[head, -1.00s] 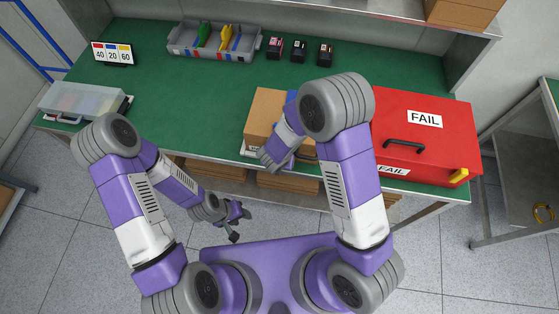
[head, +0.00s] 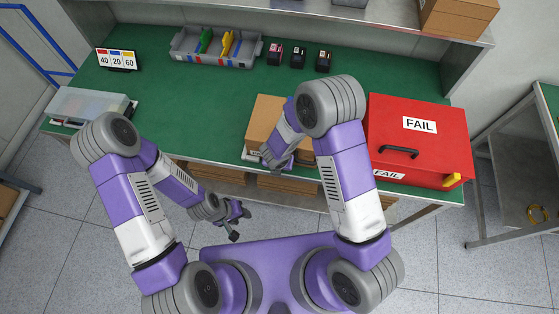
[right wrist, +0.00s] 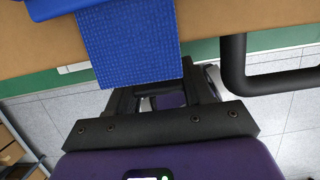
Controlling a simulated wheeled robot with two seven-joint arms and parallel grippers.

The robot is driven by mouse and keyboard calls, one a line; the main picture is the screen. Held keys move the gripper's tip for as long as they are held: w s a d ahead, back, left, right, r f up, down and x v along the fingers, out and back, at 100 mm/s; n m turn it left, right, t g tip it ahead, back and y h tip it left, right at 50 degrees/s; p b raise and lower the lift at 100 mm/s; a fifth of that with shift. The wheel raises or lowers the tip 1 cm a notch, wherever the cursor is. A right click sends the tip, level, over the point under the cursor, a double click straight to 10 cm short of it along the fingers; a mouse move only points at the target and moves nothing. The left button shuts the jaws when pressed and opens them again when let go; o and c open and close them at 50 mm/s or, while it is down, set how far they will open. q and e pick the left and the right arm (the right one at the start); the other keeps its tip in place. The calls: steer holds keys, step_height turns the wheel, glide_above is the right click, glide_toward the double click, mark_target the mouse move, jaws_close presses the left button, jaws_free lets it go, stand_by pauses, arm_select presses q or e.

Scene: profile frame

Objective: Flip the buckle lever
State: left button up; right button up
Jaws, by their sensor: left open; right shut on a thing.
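A cardboard box (head: 267,113) stands near the front edge of the green bench, partly hidden behind my right arm. In the right wrist view a wide blue woven strap (right wrist: 130,42) hangs over the cardboard. My right gripper (head: 270,158) is at the box's front side. Its black fingers (right wrist: 160,98) are shut on the blue strap; the strap's lower end covers the fingertips. No buckle lever can be made out clearly. A black bent bar (right wrist: 236,75) stands right of the fingers, apart from them. My left gripper (head: 237,217) is open and empty, low in front of the bench.
A red FAIL case (head: 432,150) stands close to my right arm. A grey parts bin (head: 185,52), small dark boxes (head: 298,55) and a number sign (head: 116,60) stand at the back. A clear-lidded case (head: 85,103) lies left. The bench's left middle is free.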

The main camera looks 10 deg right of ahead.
stand_by(0.4)
steer(key=o, duration=1)
steer(key=shift+c, duration=0.2)
